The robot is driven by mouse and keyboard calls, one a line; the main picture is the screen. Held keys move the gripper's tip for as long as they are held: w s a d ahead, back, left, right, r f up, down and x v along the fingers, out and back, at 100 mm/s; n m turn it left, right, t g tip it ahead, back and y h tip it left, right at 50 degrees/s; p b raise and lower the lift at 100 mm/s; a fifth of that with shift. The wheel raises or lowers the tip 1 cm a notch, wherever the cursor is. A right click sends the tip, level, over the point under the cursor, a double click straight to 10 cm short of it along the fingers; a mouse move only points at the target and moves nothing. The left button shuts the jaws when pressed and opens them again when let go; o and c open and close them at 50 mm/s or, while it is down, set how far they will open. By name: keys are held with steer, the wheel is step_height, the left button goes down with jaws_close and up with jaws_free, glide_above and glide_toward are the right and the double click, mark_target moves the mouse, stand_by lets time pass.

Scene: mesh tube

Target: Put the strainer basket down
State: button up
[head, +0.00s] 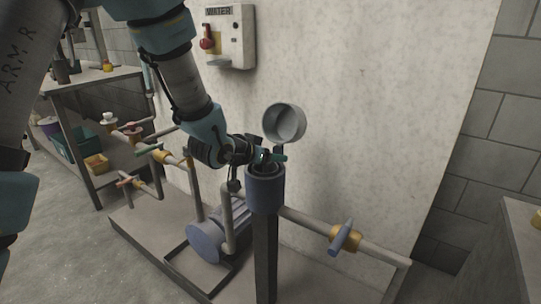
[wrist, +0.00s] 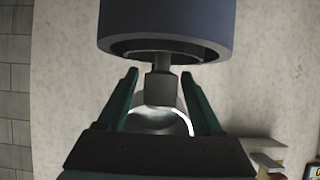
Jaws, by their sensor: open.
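The blue strainer housing (head: 265,192) stands on a dark post, its mouth open at the top and its round grey lid (head: 285,124) swung up behind. In the wrist view the housing (wrist: 165,22) is at the top of the picture, its rim facing down. A grey stem with a thicker grip, which looks like the strainer basket's handle (wrist: 158,88), sticks out of the mouth. The basket's body is hidden inside the housing. My gripper (head: 270,157) is over the mouth; in the wrist view its green fingers (wrist: 160,74) are open, one each side of the handle, with gaps showing.
A pipe with a blue-handled valve (head: 341,238) runs right from the housing. A blue pump (head: 206,241) and more pipes are on the left. A switch box (head: 230,38) with a red knob hangs on the wall. A shelf (head: 92,80) stands at far left, a bench edge at far right.

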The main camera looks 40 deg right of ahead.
steer(key=shift+r, duration=0.2)
steer(key=v, duration=1.2)
steer(key=shift+p, duration=0.3)
steer(key=shift+f, duration=0.1)
steer(key=w+a+f+n+t+y, duration=0.15)
steer(key=w+a+n+y, duration=0.35)
steer(key=a, duration=0.6)
steer(key=w+a+f+n+t+y, duration=0.1)
steer(key=w+a+f+n+y, duration=0.1)
steer(key=w+a, duration=0.7)
steer(key=s+a+n+g+y, duration=0.2)
steer(key=s+a+n, duration=0.1)
steer(key=a, duration=0.7)
steer(key=s+a+f+n+g+y, duration=0.1)
steer(key=s+a+n+g+y, duration=0.1)
steer(key=a, duration=0.8)
steer(key=s+n, duration=0.1)
steer(key=s, duration=0.1)
steer(key=shift+s+a+n+y, duration=0.3)
steer(key=shift+s+n, duration=0.05)
steer(key=shift+n, duration=0.05)
steer(key=shift+f, duration=0.1)
